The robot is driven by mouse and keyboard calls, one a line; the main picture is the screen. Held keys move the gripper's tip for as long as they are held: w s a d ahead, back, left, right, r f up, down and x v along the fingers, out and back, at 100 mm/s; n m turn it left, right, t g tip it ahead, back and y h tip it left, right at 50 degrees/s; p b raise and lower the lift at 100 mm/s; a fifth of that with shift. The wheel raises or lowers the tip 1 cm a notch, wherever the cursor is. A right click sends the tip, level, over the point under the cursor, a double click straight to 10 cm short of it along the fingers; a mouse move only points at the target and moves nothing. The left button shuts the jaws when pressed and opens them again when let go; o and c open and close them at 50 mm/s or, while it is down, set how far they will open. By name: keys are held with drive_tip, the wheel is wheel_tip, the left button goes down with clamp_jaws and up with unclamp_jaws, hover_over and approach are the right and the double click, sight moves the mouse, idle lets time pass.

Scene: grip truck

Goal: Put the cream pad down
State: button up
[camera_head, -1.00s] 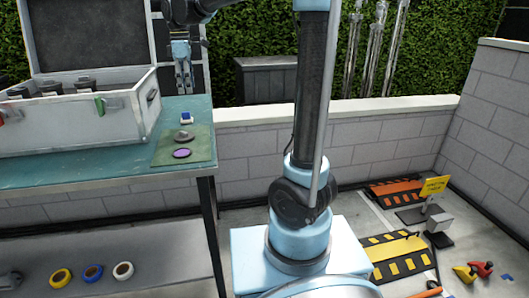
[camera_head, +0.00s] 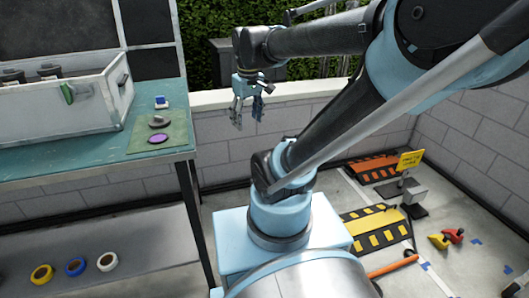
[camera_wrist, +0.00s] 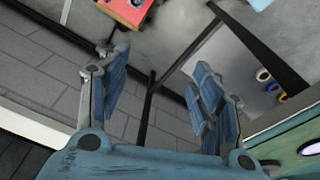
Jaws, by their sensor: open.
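My gripper (camera_head: 247,118) is open and empty, pointing down to the right of the workbench, in front of the block wall. I cannot make out a cream pad in any view. A green mat (camera_head: 174,134) lies at the bench's right end. On it are a purple disc (camera_head: 158,138), a grey lumpy pad (camera_head: 158,121) and, at its far edge, a small blue and white item (camera_head: 161,102). The wrist view shows the purple disc (camera_wrist: 310,147) partly cut off.
An open grey case (camera_head: 85,120) stands on the teal bench (camera_head: 70,168), left of the mat. Yellow, blue and white tape rolls lie on the lower shelf (camera_head: 140,240). Striped ramps (camera_head: 378,228) and a yellow sign (camera_head: 410,160) stand on the floor at the right.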

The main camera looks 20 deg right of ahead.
drive_tip(key=s+d+f+m, duration=0.4)
drive_tip(key=s+f, duration=0.3)
drive_tip(key=f, duration=0.2)
drive_tip(key=shift+s+f+m+t, duration=0.3)
drive_tip(key=shift+f+m, duration=0.05)
drive_tip(key=shift+m, duration=0.05)
drive_tip(key=shift+d, duration=0.1)
drive_tip(key=shift+w+f, duration=0.2)
drive_tip(key=shift+w, duration=0.3)
drive_tip(key=shift+o, duration=0.5)
